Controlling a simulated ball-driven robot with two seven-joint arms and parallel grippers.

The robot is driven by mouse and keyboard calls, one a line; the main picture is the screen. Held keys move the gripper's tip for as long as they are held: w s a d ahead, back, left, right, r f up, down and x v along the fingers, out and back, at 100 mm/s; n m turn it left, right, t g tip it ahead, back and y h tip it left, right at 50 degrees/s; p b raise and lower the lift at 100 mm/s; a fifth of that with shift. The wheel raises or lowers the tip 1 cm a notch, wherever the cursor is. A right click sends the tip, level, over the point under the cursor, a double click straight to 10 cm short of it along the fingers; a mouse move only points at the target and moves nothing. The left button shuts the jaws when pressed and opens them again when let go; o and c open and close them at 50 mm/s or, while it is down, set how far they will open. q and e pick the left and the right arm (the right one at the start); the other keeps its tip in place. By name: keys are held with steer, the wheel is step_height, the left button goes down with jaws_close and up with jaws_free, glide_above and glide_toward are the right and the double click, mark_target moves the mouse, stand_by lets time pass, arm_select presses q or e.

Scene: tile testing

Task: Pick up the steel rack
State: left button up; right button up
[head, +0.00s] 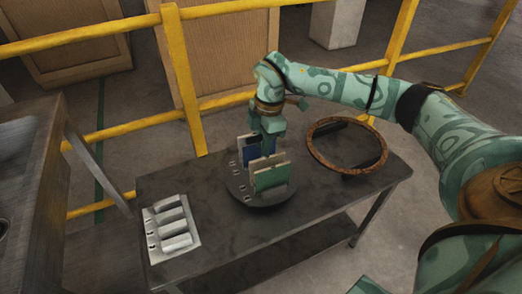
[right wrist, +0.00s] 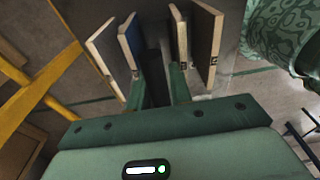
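The steel rack (head: 240,189) looks like a dark round plate with small slots. It stands on the table with upright tiles in it: green and cream tiles (head: 272,178) in front and a blue-and-white tile (head: 249,148) behind. My right gripper (head: 268,150) reaches down among the tiles from above. In the right wrist view, its two fingers (right wrist: 159,84) sit apart on either side of a dark upright part, with tiles (right wrist: 118,52) left and right. I cannot tell whether the fingers press on that part. My left gripper is not in view.
Yellow railing (head: 180,75) runs behind. A metal counter (head: 30,200) stands at far left. The table's front is clear.

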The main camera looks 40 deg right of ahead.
steer(key=shift+w+a+f, duration=0.1)
steer(key=shift+f, duration=0.8)
steer(key=shift+r, duration=0.1)
jaws_close()
stand_by(0.4)
steer(key=shift+r, duration=0.1)
